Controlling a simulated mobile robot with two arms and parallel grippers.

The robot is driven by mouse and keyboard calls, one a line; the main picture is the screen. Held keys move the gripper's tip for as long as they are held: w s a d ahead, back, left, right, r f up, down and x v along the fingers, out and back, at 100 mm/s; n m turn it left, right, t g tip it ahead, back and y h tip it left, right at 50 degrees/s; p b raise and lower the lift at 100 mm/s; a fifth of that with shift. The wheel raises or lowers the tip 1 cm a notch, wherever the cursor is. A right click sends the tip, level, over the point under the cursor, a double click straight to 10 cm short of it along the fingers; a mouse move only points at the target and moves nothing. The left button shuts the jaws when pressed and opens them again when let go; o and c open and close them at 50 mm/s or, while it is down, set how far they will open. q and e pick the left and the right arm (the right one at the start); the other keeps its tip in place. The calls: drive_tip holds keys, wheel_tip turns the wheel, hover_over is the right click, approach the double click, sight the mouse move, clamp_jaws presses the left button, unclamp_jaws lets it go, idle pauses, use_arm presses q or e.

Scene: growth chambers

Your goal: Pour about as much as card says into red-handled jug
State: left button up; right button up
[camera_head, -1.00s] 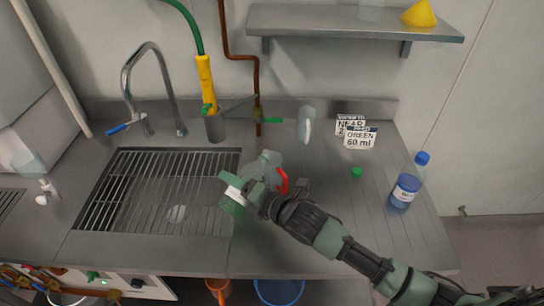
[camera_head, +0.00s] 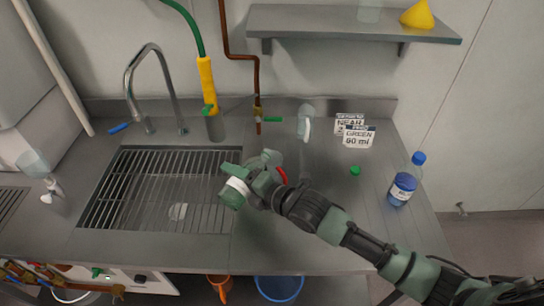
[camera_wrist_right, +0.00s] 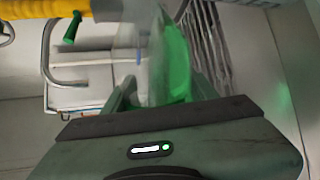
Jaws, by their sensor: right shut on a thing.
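My right gripper (camera_head: 240,184) is over the counter by the sink's right edge. It is shut on a clear bottle of green liquid with a white band (camera_head: 237,186); the bottle also shows in the right wrist view (camera_wrist_right: 172,62), where the liquid slants. The red-handled jug (camera_head: 281,174) is mostly hidden behind my wrist; only its red handle shows clearly. I cannot tell its level or whether liquid is flowing. The front card (camera_head: 359,137) reads "GREEN 60 ml". Another card (camera_head: 349,121) behind it shows "NEAR", partly covered. My left gripper is not in view.
A clear jug with a white handle (camera_head: 305,122) stands at the back. A green cap (camera_head: 355,170) and a blue-capped bottle (camera_head: 403,184) are on the right. The sink grate (camera_head: 150,190) lies left. A shelf (camera_head: 350,22) holds a yellow funnel (camera_head: 419,15).

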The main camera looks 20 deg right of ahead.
drive_tip(key=shift+r+m+p, duration=0.4)
drive_tip(key=shift+r+p, duration=0.15)
drive_tip(key=shift+r, duration=0.1)
idle(0.5)
drive_tip(key=shift+s+a+r, duration=0.1)
drive_tip(key=shift+s+a, duration=0.15)
drive_tip(key=shift+a, duration=0.1)
idle(0.3)
drive_tip(key=shift+r+m+g+y+p, duration=0.25)
drive_tip(key=shift+m+g+y+p, duration=0.05)
drive_tip(key=shift+p, duration=0.1)
idle(1.6)
drive_tip(key=shift+f, duration=0.1)
drive_tip(key=f+n+b, duration=0.1)
drive_tip(key=f+b, duration=0.1)
drive_tip(key=f+n+b, duration=0.1)
drive_tip(key=f+b, duration=0.1)
drive_tip(key=shift+s+a+t+b, duration=0.1)
drive_tip(key=shift+s+t+b, duration=0.1)
drive_tip(key=shift+t+b, duration=0.15)
drive_tip(key=shift+w+f+n+t+h, duration=0.1)
drive_tip(key=shift+n+t+h, duration=0.15)
drive_tip(key=shift+n+h, duration=0.3)
drive_tip(key=shift+w, duration=0.1)
drive_tip(key=shift+w+d+f+n, duration=0.1)
drive_tip(key=shift+d+f+n, duration=0.2)
drive_tip(key=shift+n, duration=0.05)
